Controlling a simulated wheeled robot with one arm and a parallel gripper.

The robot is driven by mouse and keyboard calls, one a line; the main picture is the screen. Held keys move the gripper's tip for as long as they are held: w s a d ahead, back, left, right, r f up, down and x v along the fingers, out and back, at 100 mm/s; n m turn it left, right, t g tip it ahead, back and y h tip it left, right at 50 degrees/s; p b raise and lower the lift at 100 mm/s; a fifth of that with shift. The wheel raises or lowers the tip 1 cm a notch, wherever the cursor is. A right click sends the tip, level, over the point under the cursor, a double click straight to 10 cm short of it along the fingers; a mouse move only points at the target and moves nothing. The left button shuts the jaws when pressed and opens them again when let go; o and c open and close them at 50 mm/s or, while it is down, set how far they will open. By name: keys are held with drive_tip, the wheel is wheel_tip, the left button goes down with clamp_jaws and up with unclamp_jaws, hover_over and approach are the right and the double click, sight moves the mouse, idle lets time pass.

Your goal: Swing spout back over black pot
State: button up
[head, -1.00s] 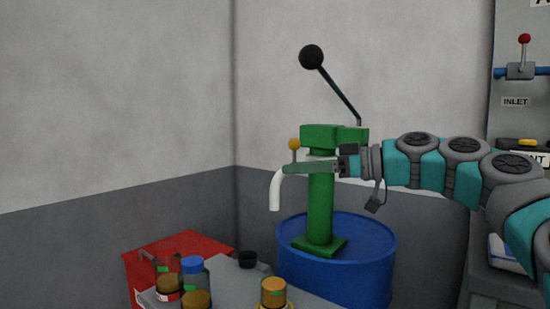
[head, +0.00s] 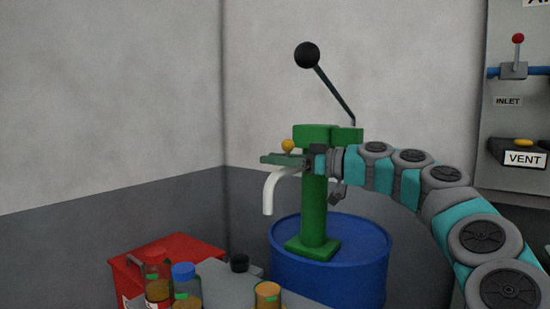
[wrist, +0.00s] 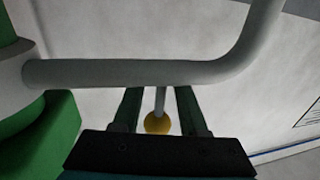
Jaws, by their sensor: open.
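The white spout (head: 268,194) sticks out to the left from the green hand pump (head: 314,205) and bends down at its end. A yellow ball knob (head: 287,146) stands on it by a thin stem. The small black pot (head: 239,262) is below and left of the spout's tip in the head view. My gripper (head: 284,158) is open at the knob, above the spout. In the wrist view, my gripper's (wrist: 158,100) two green fingers lie either side of the stem and the yellow knob (wrist: 158,123), with gaps. The spout (wrist: 150,72) crosses beyond them.
The pump stands on a blue drum (head: 330,270), with a long black-knobbed lever (head: 330,85) rising above. A red box (head: 165,256), several jars (head: 184,290) and a grey bench top (head: 222,285) are at lower left. A valve panel (head: 515,120) is at right.

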drive_tip(key=shift+w+a, duration=0.1)
drive_tip(key=shift+a, duration=0.1)
clamp_jaws()
idle(1.3)
